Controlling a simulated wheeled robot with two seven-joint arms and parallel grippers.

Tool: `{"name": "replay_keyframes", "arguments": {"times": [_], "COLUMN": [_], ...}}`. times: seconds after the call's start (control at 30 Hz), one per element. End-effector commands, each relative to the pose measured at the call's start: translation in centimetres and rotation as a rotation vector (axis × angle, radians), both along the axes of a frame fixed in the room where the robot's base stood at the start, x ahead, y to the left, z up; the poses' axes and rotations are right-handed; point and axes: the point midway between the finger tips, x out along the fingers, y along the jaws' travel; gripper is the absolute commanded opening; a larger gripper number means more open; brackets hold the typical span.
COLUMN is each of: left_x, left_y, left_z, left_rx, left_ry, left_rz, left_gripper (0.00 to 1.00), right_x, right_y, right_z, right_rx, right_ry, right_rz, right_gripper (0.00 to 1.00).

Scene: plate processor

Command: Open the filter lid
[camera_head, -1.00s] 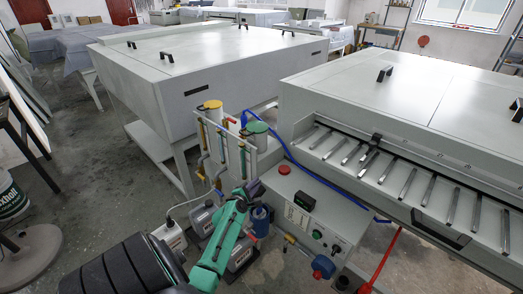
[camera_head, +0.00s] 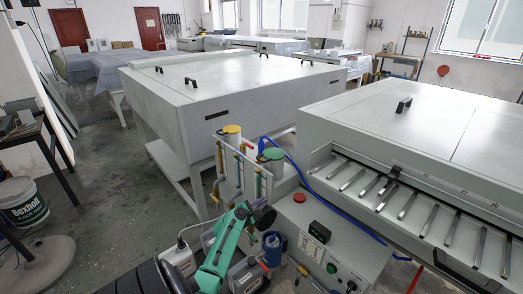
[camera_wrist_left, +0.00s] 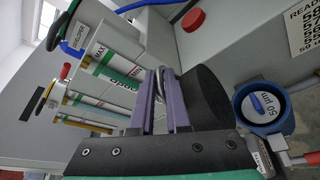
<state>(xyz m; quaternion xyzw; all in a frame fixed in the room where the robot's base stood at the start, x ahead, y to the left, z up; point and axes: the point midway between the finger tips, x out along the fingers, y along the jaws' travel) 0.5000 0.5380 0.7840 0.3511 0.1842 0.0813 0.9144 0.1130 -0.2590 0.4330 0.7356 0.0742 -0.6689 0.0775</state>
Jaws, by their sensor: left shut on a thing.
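My left gripper (camera_head: 250,212) is shut on a thin metal handle of a black round lid (camera_head: 263,218). In the left wrist view the purple fingers (camera_wrist_left: 167,100) close on that handle and the lid (camera_wrist_left: 210,98) stands on its side, to the right of them. The blue filter housing (camera_head: 273,245) stands below and right of the lid, apart from it. In the left wrist view the filter housing (camera_wrist_left: 284,112) is uncovered, showing a white disc marked 50 µm with a blue grip. My right gripper is not in view.
A grey control box with a red button (camera_head: 299,197) stands right of the filter. Pipes and a green-capped container (camera_head: 272,155) and yellow-capped container (camera_head: 231,130) stand behind the gripper. Jugs (camera_head: 246,274) stand on the floor close by. A blue hose (camera_head: 330,210) runs along the processor.

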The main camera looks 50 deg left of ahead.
Motion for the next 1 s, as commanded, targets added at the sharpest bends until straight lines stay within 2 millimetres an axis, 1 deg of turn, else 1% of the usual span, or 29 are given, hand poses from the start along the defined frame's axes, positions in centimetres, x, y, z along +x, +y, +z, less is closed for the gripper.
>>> {"name": "replay_keyframes", "arguments": {"times": [0.1,0.13,0.17,0.2,0.5,0.63,0.77,0.87,1.0], "left_x": [0.1,0.1,0.1,0.1,-0.1,-0.9,-3.1,-5.4,-9.2], "left_y": [0.0,0.0,-0.1,-0.1,-0.1,-0.4,-1.0,-1.7,-2.8], "left_z": [0.1,0.1,0.1,0.1,0.0,0.3,1.0,1.7,2.6], "left_rx": [0.001,0.001,0.001,0.001,0.001,0.0,0.001,0.002,0.0], "left_ry": [-0.002,-0.002,-0.002,-0.001,0.001,0.002,0.004,0.004,0.004], "left_rz": [-0.001,-0.001,-0.001,-0.002,-0.001,-0.002,-0.001,-0.002,0.0], "left_gripper": [0.0,0.25,0.37,0.42,0.42,0.42,0.42,0.42,0.42], "right_x": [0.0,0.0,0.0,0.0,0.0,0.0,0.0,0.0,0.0], "right_y": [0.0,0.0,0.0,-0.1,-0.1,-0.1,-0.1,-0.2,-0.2], "right_z": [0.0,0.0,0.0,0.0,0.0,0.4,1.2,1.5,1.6], "right_rx": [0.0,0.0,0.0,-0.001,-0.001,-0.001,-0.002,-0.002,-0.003], "right_ry": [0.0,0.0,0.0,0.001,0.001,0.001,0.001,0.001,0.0], "right_rz": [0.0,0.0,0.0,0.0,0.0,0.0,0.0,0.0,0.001], "right_gripper": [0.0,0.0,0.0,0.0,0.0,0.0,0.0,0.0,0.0]}}
